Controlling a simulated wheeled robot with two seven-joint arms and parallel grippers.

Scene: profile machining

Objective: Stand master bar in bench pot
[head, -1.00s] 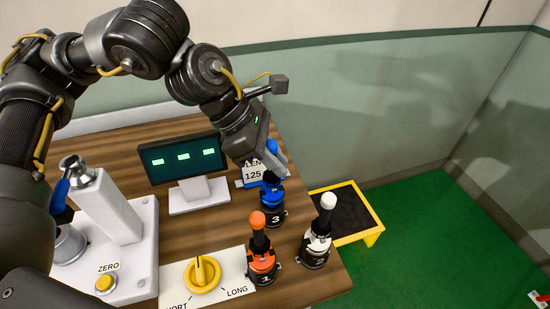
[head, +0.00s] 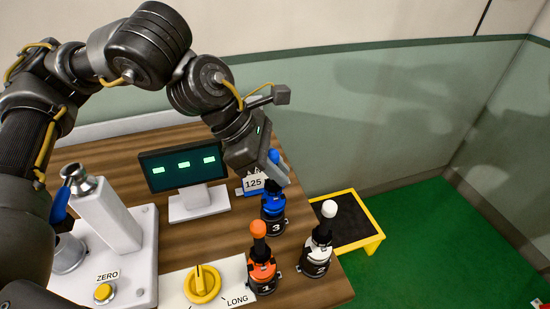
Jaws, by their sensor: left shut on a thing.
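My left gripper (head: 276,168) is shut on a blue-topped piece, whose blue knob (head: 273,156) shows at the fingers. Directly below is a blue-and-black holder (head: 273,205) marked 3. The fingers hide the join, so I cannot tell whether the piece is seated in it or raised. No label names the master bar; this held piece may be it. A grey cup-like pot (head: 68,254) stands at the left on the white base, partly hidden by my arm; I cannot tell whether it is the bench pot. My right gripper is not in view.
An orange-topped holder (head: 261,272) marked 1 and a white-topped one (head: 318,250) stand near the bench's right edge. A monitor (head: 183,165), a 125 card (head: 253,184), a yellow dial (head: 203,284) and a white gauge post (head: 108,219) share the wooden bench.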

